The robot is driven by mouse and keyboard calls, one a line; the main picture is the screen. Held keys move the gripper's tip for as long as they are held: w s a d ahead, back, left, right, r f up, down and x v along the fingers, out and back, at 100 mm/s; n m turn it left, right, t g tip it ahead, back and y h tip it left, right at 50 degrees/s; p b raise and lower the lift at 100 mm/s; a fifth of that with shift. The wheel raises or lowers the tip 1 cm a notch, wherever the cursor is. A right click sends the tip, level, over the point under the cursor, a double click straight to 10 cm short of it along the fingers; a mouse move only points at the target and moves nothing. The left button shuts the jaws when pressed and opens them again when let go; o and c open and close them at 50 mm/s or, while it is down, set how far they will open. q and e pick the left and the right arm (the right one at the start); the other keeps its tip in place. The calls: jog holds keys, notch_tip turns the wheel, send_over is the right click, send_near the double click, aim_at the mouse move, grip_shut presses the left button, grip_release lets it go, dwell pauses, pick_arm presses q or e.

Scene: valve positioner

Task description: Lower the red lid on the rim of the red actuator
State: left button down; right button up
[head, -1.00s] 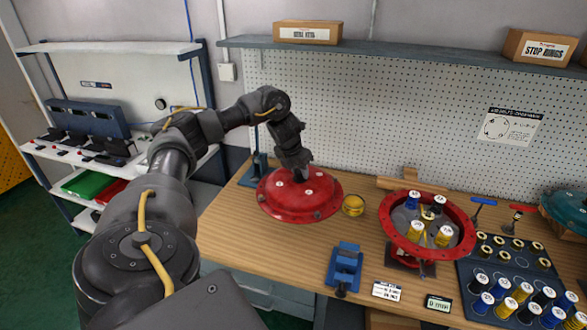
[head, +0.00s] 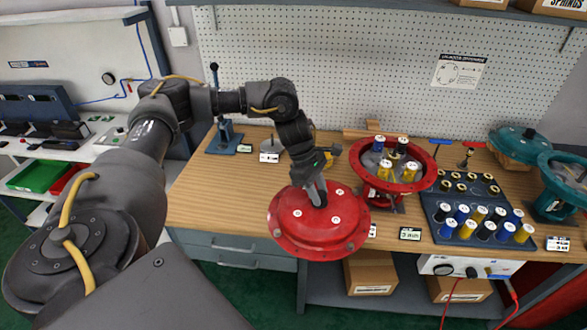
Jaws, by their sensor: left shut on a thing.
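The red lid (head: 335,232) is a round domed disc with bolt holes in its flange. My left gripper (head: 317,196) is shut on the middle of the lid's top and holds it near the bench's front edge. The lid hides part of the bench and of a small label. The red actuator (head: 422,182) is an open bowl with a red rim, to the right and behind the lid. Several blue, yellow and black springs (head: 384,170) stand inside it. The lid is apart from the rim, to its front left. My right gripper is not in view.
A dark tray (head: 430,205) with several coloured springs lies right of the actuator. Teal housings (head: 518,143) stand at the far right. A blue stand (head: 224,138) is at the back left of the wooden bench (head: 205,190), whose left part is mostly clear.

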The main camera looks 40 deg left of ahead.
aim_at(334, 237)
pick_arm(q)
jog(key=d+m, duration=0.1)
jog(key=d, duration=0.1)
jog(key=s+d+f+m+g+b, duration=0.1)
jog(key=d, duration=0.1)
jog(key=s+d+m, duration=0.1)
jog(key=d+m, duration=0.1)
jog(key=shift+s+f+g+b, duration=0.1)
jog(key=shift+f+g+b, duration=0.15)
jog(key=shift+g+b, duration=0.05)
jog(key=s+d+m+g+b, duration=0.1)
jog(key=s+d+m, duration=0.1)
jog(key=s+d+f+m+b, duration=0.1)
jog(key=s+d+m+b, duration=0.1)
jog(key=m, duration=0.1)
jog(key=shift+g, duration=0.4)
jog(key=shift+s+d+m+g+y+b, duration=0.3)
jog(key=shift+d+m+y+b, duration=0.1)
jog(key=shift+m+b, duration=0.2)
jog(key=shift+r, duration=0.15)
